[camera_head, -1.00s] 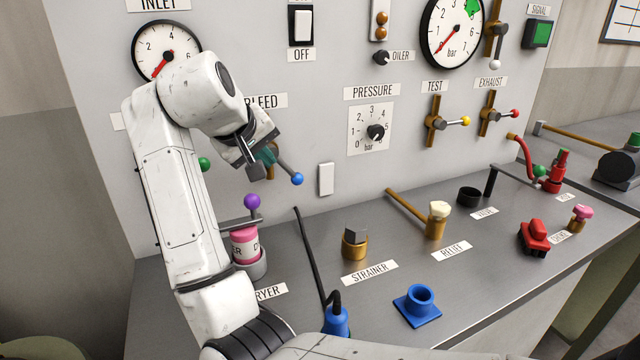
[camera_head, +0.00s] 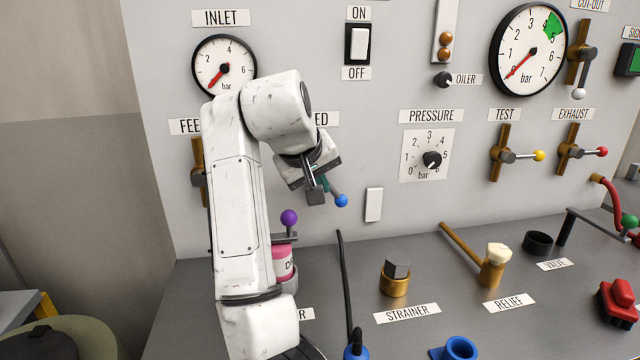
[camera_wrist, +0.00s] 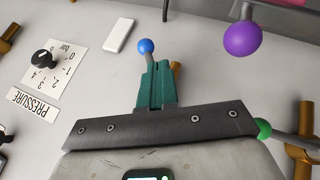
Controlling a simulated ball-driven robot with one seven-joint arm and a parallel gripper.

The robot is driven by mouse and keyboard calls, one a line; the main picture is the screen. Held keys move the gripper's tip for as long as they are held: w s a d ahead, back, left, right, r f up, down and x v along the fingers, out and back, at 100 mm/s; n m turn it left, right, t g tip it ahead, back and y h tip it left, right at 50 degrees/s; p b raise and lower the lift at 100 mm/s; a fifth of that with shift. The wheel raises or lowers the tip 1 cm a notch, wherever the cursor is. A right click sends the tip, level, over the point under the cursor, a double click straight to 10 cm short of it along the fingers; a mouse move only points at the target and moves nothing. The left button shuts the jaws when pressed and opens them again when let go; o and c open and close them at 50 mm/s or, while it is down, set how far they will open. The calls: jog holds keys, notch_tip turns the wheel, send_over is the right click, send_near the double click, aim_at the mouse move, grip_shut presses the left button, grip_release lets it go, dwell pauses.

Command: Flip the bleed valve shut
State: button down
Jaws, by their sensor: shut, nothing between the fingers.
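The bleed valve's blue ball knob (camera_head: 341,200) sticks out to the lower right from behind my gripper (camera_head: 320,190), under the half-covered BLEED label (camera_head: 323,119). My arm and gripper hide most of the valve body and lever. In the wrist view, the teal fingers of my gripper (camera_wrist: 158,78) are together with nothing between them. The blue knob (camera_wrist: 146,46) shows just beyond the fingertips, and a bit of brass (camera_wrist: 176,68) shows behind them. I cannot tell whether the fingers touch the lever.
The purple knob (camera_head: 289,217) above the pink dryer (camera_head: 283,262) stands close below my gripper. A blank white plate (camera_head: 374,204) is on the panel to the right. The feed valve (camera_head: 198,172) is partly behind my arm. A black hose (camera_head: 343,280) rises from the bench.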

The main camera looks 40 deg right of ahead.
jog(key=x, duration=0.7)
jog(key=shift+d, duration=0.2)
jog(key=shift+a+h+p, duration=0.1)
jog(key=shift+h+p, duration=0.2)
jog(key=shift+p, duration=0.25)
